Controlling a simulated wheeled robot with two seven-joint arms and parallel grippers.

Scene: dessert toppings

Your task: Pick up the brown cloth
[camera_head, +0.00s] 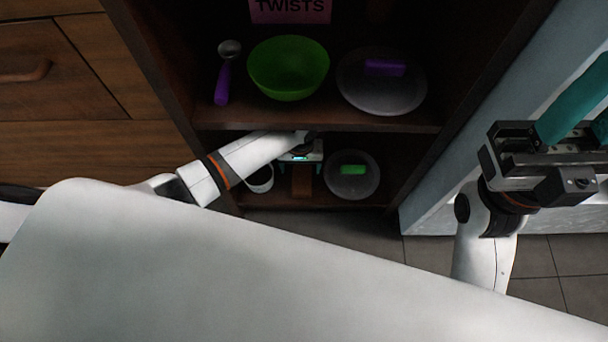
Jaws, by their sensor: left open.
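The brown cloth (302,182) lies on the lower shelf of the dark cabinet, between a white cup and a plate. It shows as a small upright brown strip, and its upper part is hidden by my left gripper. My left gripper (303,159) reaches into the lower shelf from the left. It is open, with its fingertips just above or at the cloth; I cannot tell if they touch. My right gripper (590,118) is at the right edge, far from the cloth.
The white cup (260,181) and a dark plate with a green block (352,170) flank the cloth. The upper shelf (330,122) above holds a green bowl (289,68), a scoop (223,85) and a plate with a purple block (384,68). Cabinet walls confine both sides.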

